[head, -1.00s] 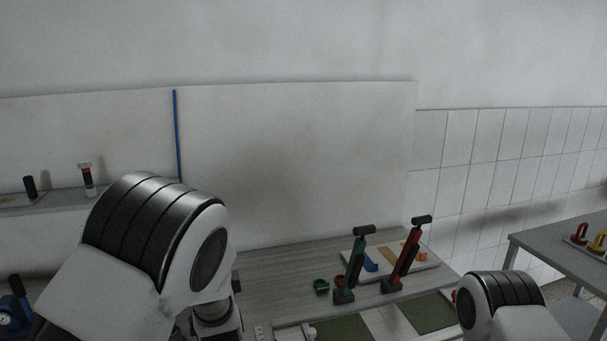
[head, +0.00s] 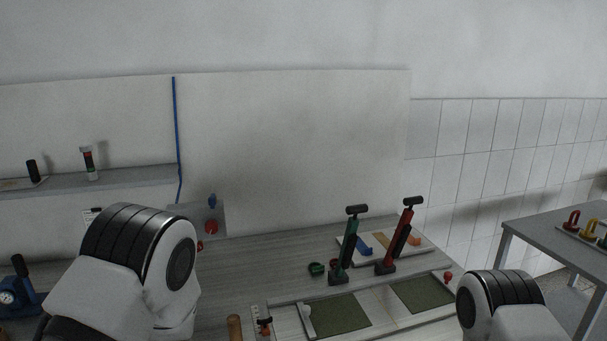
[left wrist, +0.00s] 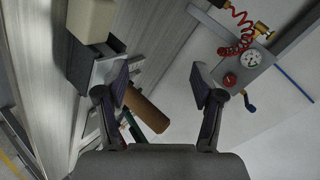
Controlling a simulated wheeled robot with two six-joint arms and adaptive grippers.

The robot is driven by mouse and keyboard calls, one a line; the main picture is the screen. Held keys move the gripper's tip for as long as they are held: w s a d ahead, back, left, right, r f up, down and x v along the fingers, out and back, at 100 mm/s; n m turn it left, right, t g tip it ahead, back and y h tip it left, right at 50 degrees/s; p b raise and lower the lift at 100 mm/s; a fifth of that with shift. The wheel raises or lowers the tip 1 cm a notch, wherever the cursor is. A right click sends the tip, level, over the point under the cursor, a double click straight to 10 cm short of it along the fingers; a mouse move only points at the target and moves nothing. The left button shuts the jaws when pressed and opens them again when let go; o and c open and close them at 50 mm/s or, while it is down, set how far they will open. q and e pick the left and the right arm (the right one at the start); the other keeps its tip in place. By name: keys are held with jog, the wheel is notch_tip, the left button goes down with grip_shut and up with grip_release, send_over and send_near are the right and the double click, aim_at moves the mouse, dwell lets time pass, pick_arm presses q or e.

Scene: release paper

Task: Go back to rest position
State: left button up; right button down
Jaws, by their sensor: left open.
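My left gripper (left wrist: 162,92) is open in the left wrist view, its two dark fingers spread with nothing held between them. Beyond the left finger a brown wooden cylinder (left wrist: 146,110) shows at an angle; I cannot tell its distance. In the head view my left arm (head: 135,255) is at the lower left and hides its own gripper. My right arm (head: 500,300) is at the lower right, and its gripper is outside the picture.
A green pump (head: 346,245) and a red pump (head: 400,238) stand on the workbench (head: 255,262). A wall panel with a gauge (left wrist: 250,60) and red hose is in the left wrist view. A grey side table (head: 540,222) stands at right. A shelf (head: 120,180) is at left.

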pick_arm(q)
jog(key=s+a+f+n+g+h+b, duration=0.2)
jog(key=s+f+n+g+b, duration=0.3)
jog(key=s+f, duration=1.25)
jog(key=s+f+n+g, duration=0.2)
jog(key=s+g, duration=0.1)
jog(key=s, duration=0.5)
jog(key=s+f+n+g+h, duration=0.1)
jog(key=s+f+n+g, duration=0.2)
jog(key=s, duration=0.5)
jog(key=shift+s+d+f+b, duration=0.3)
jog(key=shift+d+f+b, duration=0.05)
jog(key=shift+d+b, duration=0.1)
